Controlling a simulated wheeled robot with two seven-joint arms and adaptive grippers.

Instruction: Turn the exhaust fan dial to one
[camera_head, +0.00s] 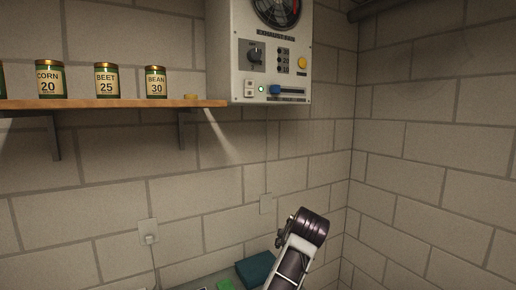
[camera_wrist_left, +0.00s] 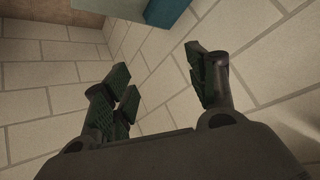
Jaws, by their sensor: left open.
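The exhaust fan panel (camera_head: 240,72) is a pale box on the back wall at the top of the head view, with a round fan grille above its label. The dial (camera_head: 255,57) is a dark knob at the panel's left; its exact pointer setting is too small to read. My left arm rises at the bottom of the head view, and its gripper (camera_head: 283,238) is well below the panel, apart from it, its fingers small there. In the left wrist view the gripper (camera_wrist_left: 160,72) is open and empty, facing the brick wall. My right gripper is not in view.
The panel also has a yellow button (camera_head: 302,62), a blue slider (camera_head: 275,89) and a green light (camera_head: 261,89). A wooden shelf (camera_head: 120,104) with labelled cans ends by the panel's lower left. A teal object (camera_head: 257,268) is low beside my arm. The wall below the panel is mostly clear.

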